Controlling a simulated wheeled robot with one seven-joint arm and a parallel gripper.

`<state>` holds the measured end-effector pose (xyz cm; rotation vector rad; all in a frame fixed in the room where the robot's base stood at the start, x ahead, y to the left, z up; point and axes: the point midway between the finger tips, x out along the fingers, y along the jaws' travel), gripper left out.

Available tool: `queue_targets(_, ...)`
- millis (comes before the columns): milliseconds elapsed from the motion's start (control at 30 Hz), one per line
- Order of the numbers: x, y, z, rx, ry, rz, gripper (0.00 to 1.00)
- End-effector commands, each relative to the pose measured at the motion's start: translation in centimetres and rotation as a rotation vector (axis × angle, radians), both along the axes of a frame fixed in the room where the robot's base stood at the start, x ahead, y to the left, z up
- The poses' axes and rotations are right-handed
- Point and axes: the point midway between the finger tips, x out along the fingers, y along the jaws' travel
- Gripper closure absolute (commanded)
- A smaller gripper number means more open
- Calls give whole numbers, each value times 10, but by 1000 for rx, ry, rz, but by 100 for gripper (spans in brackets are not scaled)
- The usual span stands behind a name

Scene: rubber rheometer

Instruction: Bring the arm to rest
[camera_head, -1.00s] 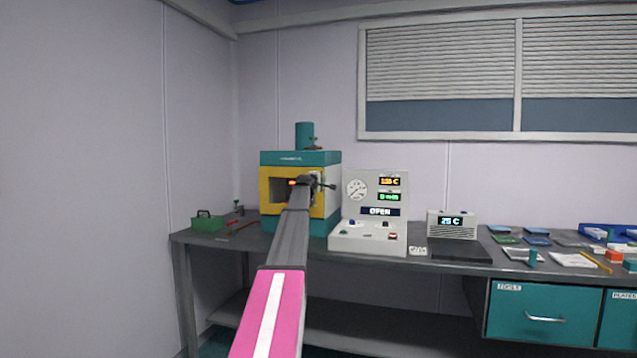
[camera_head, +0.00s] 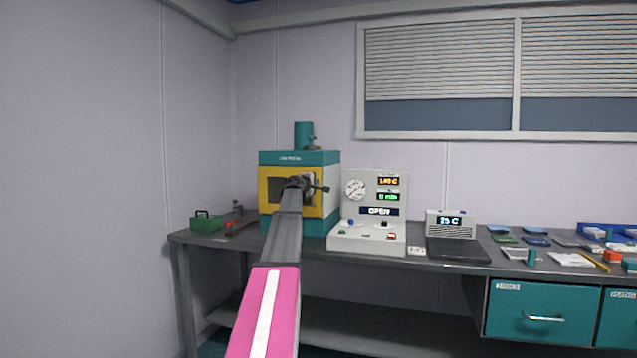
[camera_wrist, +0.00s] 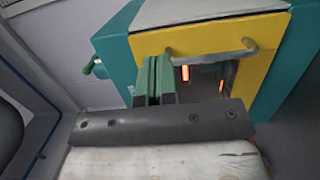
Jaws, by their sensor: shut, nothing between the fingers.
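My arm (camera_head: 286,240) reaches out over the bench to the front of the teal and yellow rheometer (camera_head: 290,157). My gripper (camera_wrist: 154,78) shows in the wrist view as two green fingers, shut together with nothing between them. They are in front of the yellow face (camera_wrist: 262,60) of the machine, just left of a window or opening with orange glowing parts (camera_wrist: 186,73) inside. A grey bar handle (camera_wrist: 212,50) crosses above this. Whether the fingers touch the machine cannot be told. In the head view the wrist hides part of the yellow front.
A control console (camera_head: 370,236) with a gauge and a display reading OPEN stands right of the machine. A green box (camera_head: 206,222) sits to its left. A cooling unit (camera_head: 451,224) and several small items lie further right. Free air is above the bench (camera_head: 345,268).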

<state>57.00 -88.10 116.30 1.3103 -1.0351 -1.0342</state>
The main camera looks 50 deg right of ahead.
Motion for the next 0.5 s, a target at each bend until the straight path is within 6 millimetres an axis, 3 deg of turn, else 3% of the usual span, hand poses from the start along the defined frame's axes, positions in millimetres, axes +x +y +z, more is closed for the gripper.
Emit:
queue_targets(33, -7, 15, -1, 0, 0, 1, 100)
queue_targets(200, -17, 39, -2, 1, 0, 0, 100)
queue_targets(500, -19, 46, -1, 2, 0, -1, 100)
